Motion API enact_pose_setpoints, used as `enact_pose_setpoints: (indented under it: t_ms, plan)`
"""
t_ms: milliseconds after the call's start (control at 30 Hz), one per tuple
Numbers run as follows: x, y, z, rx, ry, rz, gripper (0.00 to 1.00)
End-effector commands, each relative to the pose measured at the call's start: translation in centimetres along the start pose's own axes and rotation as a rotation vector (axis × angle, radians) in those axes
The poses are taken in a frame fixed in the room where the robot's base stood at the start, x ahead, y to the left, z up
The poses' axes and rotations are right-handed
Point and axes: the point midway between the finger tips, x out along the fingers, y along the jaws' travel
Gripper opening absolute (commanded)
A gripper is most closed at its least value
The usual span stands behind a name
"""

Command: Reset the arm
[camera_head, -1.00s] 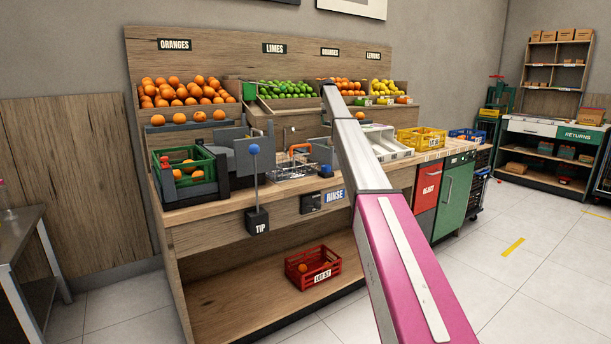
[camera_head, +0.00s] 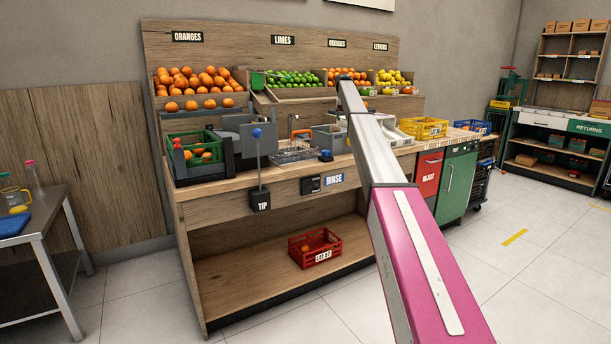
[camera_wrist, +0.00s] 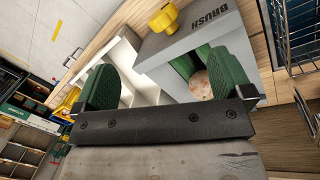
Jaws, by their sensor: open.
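My arm (camera_head: 405,215), pink then silver, reaches out from the lower right over the fruit stand's counter in the head view. My gripper is hidden in that view behind the arm's end. In the wrist view my gripper (camera_wrist: 166,82) shows two green ridged fingers spread wide apart, with nothing held between them. A grey box labelled BRUSH (camera_wrist: 190,45), with a yellow knob on it (camera_wrist: 163,18), lies beyond the fingers. The box has an opening with green and a pinkish surface inside. I cannot tell the exact gap between fingers and box.
The counter holds a green crate of oranges (camera_head: 180,146), the TIP lever (camera_head: 258,170), a wire rack (camera_head: 293,152) and a yellow crate (camera_head: 423,127). A red crate (camera_head: 315,251) sits on the low shelf. A metal table (camera_head: 45,225) stands at left.

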Motion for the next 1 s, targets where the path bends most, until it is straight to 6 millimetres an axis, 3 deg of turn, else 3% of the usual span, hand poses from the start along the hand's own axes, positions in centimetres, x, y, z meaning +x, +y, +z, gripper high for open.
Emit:
enact_pose_setpoints:
  t_ms: [267, 433, 533, 767, 1000]
  plan:
    - [4.9, -1.1, 3.7, -0.004, 0.0, -0.009, 0.98]
    - [9.1, -2.1, 6.9, -0.008, 0.0, -0.018, 0.98]
    - [12.6, -2.9, 9.9, -0.011, -0.001, -0.025, 0.98]
    - [22.9, -5.5, 20.1, -0.019, 0.001, -0.051, 0.98]
    - [32.5, -8.0, 32.3, -0.02, 0.002, -0.082, 0.98]
